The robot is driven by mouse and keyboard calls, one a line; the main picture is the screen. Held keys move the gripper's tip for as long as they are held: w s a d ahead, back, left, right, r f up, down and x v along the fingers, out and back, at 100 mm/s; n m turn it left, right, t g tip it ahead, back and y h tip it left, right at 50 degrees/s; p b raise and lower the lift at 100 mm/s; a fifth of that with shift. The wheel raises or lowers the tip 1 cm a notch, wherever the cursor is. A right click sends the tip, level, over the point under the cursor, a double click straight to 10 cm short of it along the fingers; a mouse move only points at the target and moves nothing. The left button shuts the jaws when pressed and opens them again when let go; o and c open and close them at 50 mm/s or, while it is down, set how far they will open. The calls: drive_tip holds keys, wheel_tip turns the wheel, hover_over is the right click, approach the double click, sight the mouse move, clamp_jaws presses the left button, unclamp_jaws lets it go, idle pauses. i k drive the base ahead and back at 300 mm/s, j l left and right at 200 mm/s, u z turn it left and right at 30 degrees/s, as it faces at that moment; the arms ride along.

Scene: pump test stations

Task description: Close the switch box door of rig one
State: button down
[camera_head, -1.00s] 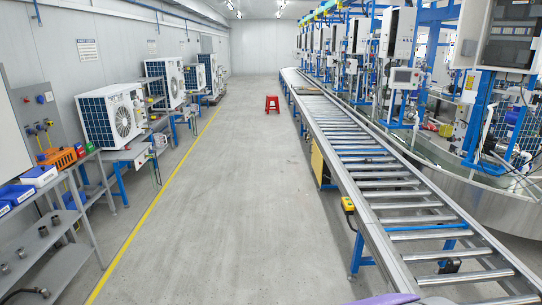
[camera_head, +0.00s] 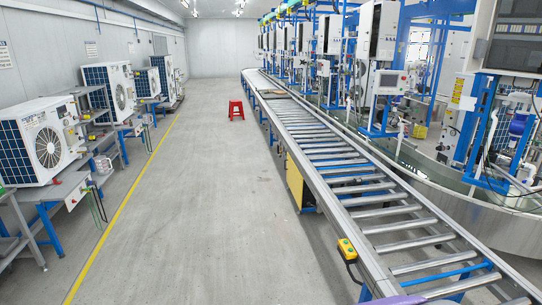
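No switch box marked as rig one can be picked out for certain. White cabinets on blue frames line the right side; the nearest full one (camera_head: 377,30) stands above a small white box with a screen (camera_head: 389,82). At the top right edge a larger cabinet with a dark front (camera_head: 515,45) is cut off by the frame. I cannot tell whether any of these has an open door. My gripper is not in view.
A roller conveyor (camera_head: 345,170) runs along the right, with a yellow button box (camera_head: 347,250) on its near side. White fan units (camera_head: 48,146) stand on benches at left. The grey aisle floor (camera_head: 200,210) is otherwise clear.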

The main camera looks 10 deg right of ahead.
sight(478, 42)
drive_tip(key=i, duration=0.85)
drive_tip(key=i+z, duration=0.15)
drive_tip(key=i, duration=0.75)
drive_tip(key=i+z, duration=0.4)
drive_tip(key=i+j+z, duration=0.1)
drive_tip(key=i+z, duration=0.15)
drive_tip(key=z, duration=0.2)
drive_tip(key=i+j+z, duration=0.25)
drive_tip(key=z, duration=0.15)
drive_tip(key=i+j+z, duration=0.3)
drive_tip(key=z, duration=0.15)
drive_tip(key=i+j+z, duration=0.5)
drive_tip(key=j+z, duration=0.15)
